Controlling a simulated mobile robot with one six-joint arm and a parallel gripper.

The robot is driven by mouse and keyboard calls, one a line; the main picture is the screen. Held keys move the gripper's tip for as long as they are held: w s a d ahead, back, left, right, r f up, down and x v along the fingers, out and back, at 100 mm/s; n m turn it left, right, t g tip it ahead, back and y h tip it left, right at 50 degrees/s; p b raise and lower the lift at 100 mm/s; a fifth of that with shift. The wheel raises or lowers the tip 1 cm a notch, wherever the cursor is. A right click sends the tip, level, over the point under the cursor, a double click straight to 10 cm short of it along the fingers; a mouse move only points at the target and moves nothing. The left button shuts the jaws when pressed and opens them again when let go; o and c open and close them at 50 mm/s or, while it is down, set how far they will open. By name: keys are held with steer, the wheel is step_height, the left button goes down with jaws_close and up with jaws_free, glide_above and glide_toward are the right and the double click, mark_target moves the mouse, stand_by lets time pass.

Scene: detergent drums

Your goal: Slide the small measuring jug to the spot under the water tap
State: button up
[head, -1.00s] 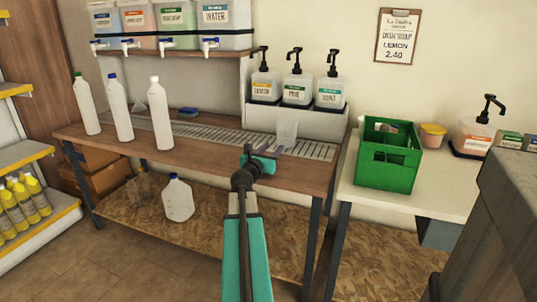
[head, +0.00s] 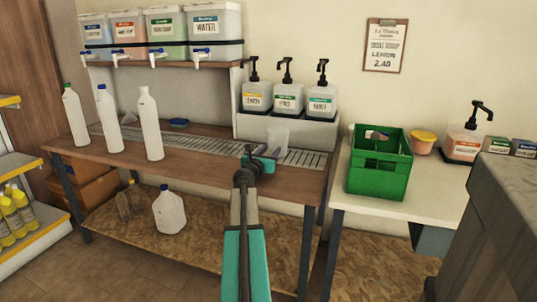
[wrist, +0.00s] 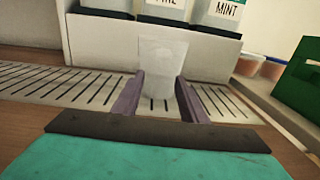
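The small measuring jug (head: 279,139), clear and whitish, stands upright on the slatted drain strip below the pump dispensers. In the wrist view the jug (wrist: 162,62) is straight ahead, its lower part between my two purple fingers. My gripper (head: 263,154) is low over the bench; the wrist view shows its fingers (wrist: 160,88) apart, one at each side of the jug's base. I cannot tell if either touches it. The water tap (head: 202,54) sticks out from the WATER tank (head: 214,25) on the shelf, up and left of the jug.
Three tall white bottles (head: 151,125) stand on the bench's left part. The drain strip (head: 200,143) between them and the jug looks clear. Pump dispensers (head: 288,97) stand on a white block behind the jug. A green crate (head: 379,177) is on the table at right.

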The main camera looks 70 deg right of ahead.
jaws_close()
stand_by(0.4)
steer(key=shift+w, duration=0.1)
steer(key=shift+w+a, duration=0.15)
steer(key=shift+w, duration=2.5)
steer(key=shift+w, duration=0.1)
steer(key=shift+w+a+p, duration=0.15)
steer(key=shift+w+p, duration=0.2)
steer(key=shift+w, duration=2.25)
steer(key=shift+w, duration=0.2)
steer(key=shift+w+a+p, duration=0.15)
steer(key=shift+w+p, duration=0.25)
steer(key=shift+w, duration=2.15)
